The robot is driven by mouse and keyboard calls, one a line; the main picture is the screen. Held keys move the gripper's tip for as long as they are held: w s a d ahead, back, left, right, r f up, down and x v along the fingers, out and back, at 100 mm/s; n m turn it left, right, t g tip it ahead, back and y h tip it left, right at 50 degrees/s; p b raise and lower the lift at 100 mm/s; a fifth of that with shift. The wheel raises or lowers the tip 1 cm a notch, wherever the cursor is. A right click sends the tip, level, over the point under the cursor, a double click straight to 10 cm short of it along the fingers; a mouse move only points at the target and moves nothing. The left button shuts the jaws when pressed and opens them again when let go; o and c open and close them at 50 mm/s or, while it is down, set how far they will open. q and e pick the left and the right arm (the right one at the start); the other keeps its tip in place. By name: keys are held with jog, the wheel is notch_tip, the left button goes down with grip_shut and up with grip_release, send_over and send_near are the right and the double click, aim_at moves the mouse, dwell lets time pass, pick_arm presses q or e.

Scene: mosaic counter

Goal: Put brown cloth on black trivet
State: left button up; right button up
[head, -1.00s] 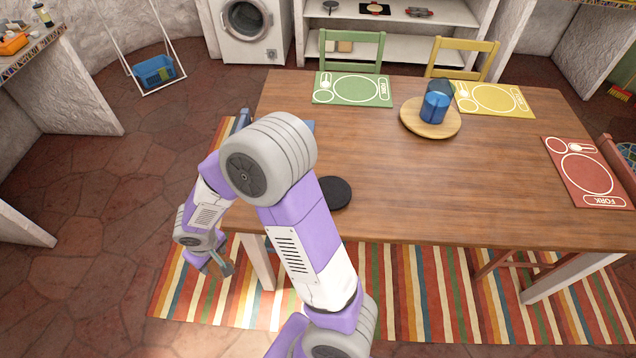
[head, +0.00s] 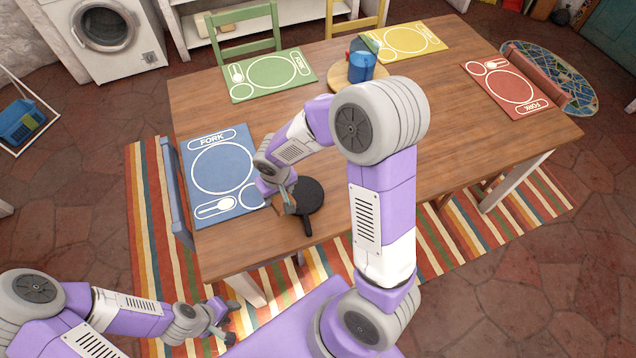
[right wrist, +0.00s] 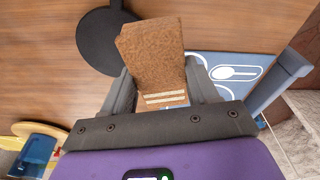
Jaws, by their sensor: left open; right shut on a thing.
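The black trivet (head: 310,194) lies flat on the wooden table near its front edge, with its handle pointing towards me. It also shows at the top of the right wrist view (right wrist: 90,42). My right gripper (head: 288,203) is shut on the brown cloth (right wrist: 152,55), a stiff-looking brown piece with pale stripes at its held end. In the head view the cloth is small and partly hidden at the gripper, beside the trivet's left edge. In the wrist view it overlaps part of the trivet; its height above it is unclear. My left gripper (head: 231,322) is open and empty, low in front of the table.
A blue placemat (head: 222,172) lies left of the trivet. Green (head: 268,77), yellow (head: 408,42) and red (head: 510,90) placemats lie farther off. A blue cup (head: 361,66) stands on a round wooden board (head: 340,78). The table's middle is clear.

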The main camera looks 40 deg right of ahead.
jog(key=r+m+b, duration=0.2)
jog(key=b, duration=0.1)
send_over(301, 194)
jog(key=shift+m, duration=0.3)
jog(key=f+b, duration=0.1)
jog(key=f, duration=0.2)
jog(key=f+b, duration=0.1)
jog(key=f, duration=0.2)
jog(key=f+b, duration=0.1)
jog(key=f, duration=0.2)
jog(key=shift+s+f+b, duration=0.25)
jog(key=shift+f+b, duration=0.05)
jog(key=shift+r, duration=0.1)
jog(key=shift+f, duration=0.25)
jog(key=o, duration=1.1)
jog(key=shift+r, duration=0.1)
